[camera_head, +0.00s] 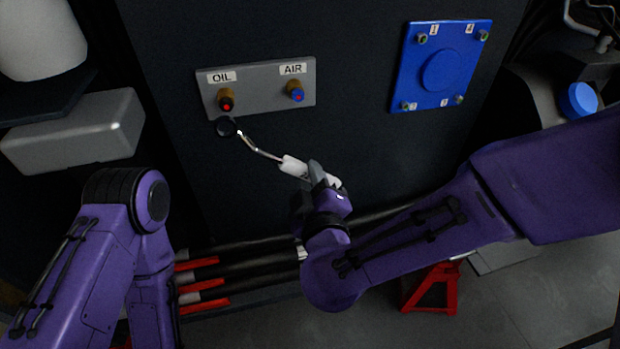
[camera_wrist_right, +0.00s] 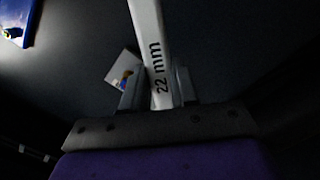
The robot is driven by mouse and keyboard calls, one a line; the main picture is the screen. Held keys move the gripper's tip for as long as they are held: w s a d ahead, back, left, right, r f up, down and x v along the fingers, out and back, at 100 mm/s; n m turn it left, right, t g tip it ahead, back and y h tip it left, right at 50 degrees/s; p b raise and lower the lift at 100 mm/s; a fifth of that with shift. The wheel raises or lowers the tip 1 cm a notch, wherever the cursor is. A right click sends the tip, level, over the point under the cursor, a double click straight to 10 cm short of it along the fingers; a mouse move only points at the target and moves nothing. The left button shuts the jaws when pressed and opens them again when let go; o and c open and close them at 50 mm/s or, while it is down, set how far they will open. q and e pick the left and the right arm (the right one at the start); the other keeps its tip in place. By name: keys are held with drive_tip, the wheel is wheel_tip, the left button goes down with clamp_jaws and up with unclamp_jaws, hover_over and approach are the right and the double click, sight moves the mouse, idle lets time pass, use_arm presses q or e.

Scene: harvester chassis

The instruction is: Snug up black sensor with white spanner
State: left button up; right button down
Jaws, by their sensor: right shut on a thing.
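The black sensor (camera_head: 226,103), with a red centre and a brass-coloured base, sits under the OIL label on a grey plate (camera_head: 260,85). My right gripper (camera_head: 318,178) is shut on the white handle of the spanner (camera_head: 293,166). The spanner slants up and left, and its dark round head (camera_head: 227,127) shows just below the black sensor; I cannot tell whether they touch. In the right wrist view the spanner handle (camera_wrist_right: 157,65), marked 22 mm, stands between the fingers of my right gripper (camera_wrist_right: 158,88). My left arm shows at left, but its gripper is out of view.
A blue-centred sensor (camera_head: 297,95) sits under the AIR label on the same plate. A blue square cover (camera_head: 441,65) with numbered bolts is on the dark panel at right. Red-and-white-ended bars (camera_head: 200,284) and a red stand (camera_head: 433,289) are below.

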drive_tip(key=shift+r, duration=0.1)
drive_tip(key=p+x, duration=0.1)
drive_tip(key=x, duration=0.3)
drive_tip(key=shift+w, duration=0.35)
idle(0.5)
drive_tip(key=shift+p, duration=0.45)
